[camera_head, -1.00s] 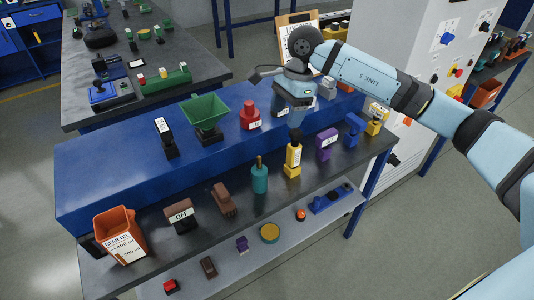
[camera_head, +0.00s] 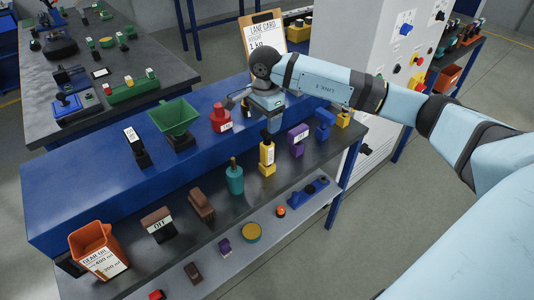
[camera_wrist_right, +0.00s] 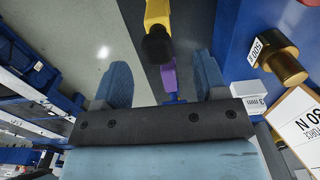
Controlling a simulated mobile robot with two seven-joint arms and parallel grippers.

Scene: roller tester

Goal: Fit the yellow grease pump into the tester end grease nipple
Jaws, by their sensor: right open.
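The yellow grease pump (camera_head: 267,153) stands upright on the dark top of the bench, with a pale label and a dark top. I take the yellow body with a black knob (camera_wrist_right: 157,14) at the top of the right wrist view to be the same pump. My right gripper (camera_head: 268,122) is just above and behind it in the head view. In the wrist view the two blue fingers (camera_wrist_right: 162,80) are apart, with the black knob near the gap and nothing gripped. My left gripper is not in view. I cannot make out the tester end grease nipple.
A teal bottle (camera_head: 234,178) and a purple block (camera_head: 298,139) stand on either side of the pump. A blue raised ledge (camera_head: 70,180) runs behind, with a green funnel (camera_head: 175,117) and a red item (camera_head: 220,117). An orange bin (camera_head: 95,245) stands at the near left.

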